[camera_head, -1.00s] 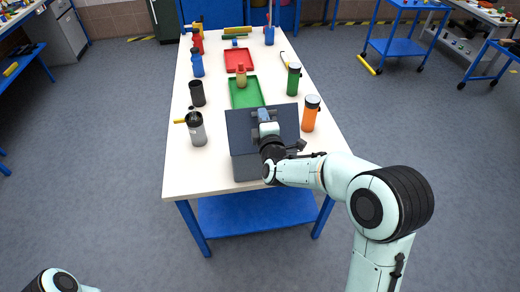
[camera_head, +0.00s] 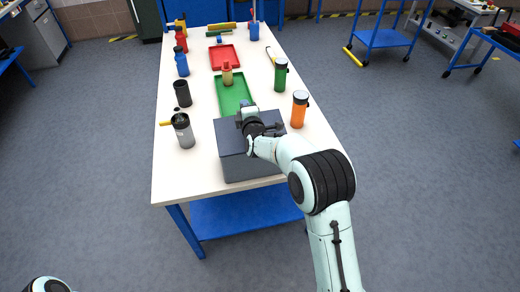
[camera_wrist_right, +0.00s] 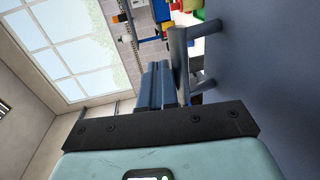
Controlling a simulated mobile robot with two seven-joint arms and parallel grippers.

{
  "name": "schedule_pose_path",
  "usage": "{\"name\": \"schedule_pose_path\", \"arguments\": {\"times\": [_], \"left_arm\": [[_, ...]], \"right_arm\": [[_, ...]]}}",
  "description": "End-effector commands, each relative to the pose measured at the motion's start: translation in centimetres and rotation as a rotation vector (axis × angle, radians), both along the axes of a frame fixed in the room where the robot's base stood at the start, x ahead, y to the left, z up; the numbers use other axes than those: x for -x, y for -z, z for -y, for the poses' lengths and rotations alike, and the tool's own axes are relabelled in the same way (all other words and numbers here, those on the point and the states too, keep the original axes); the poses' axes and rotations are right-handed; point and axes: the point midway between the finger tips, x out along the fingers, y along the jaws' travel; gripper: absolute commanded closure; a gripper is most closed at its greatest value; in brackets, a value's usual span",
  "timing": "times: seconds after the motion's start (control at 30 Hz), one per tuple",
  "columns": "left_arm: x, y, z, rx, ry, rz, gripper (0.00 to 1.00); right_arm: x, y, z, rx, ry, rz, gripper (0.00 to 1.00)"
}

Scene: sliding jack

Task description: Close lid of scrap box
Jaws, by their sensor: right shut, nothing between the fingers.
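The dark grey scrap box (camera_head: 250,168) stands at the near end of the white table. Its lid (camera_head: 228,135) lies over the top and looks lowered; I cannot tell whether it is fully shut. My right gripper (camera_head: 244,104) is over the far part of the lid, with its wrist covering some of it. In the right wrist view, the shut, empty blue fingers (camera_wrist_right: 160,72) are beside a grey bar handle (camera_wrist_right: 179,58) on the lid's flat face (camera_wrist_right: 270,85). Whether they touch it is unclear. My left gripper is out of view.
A grey bottle (camera_head: 183,131) and a black cup (camera_head: 182,93) stand left of the box. An orange bottle (camera_head: 299,110) and a green one (camera_head: 281,75) stand to the right. A green tray (camera_head: 233,103) lies just behind, a red tray (camera_head: 223,57) farther back.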

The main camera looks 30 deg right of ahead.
Motion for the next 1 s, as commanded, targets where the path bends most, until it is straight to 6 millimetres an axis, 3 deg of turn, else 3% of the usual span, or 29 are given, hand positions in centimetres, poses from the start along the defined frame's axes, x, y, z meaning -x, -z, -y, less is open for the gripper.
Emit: {"name": "schedule_pose_path", "arguments": {"times": [0.37, 1.0], "left_arm": [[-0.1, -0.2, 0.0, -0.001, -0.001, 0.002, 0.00], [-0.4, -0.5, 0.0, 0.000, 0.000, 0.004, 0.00]], "right_arm": [[-0.4, 1.5, 0.1, 0.002, 0.001, 0.002, 1.00], [-0.5, 1.1, 0.4, 0.001, 0.001, 0.005, 1.00]]}}
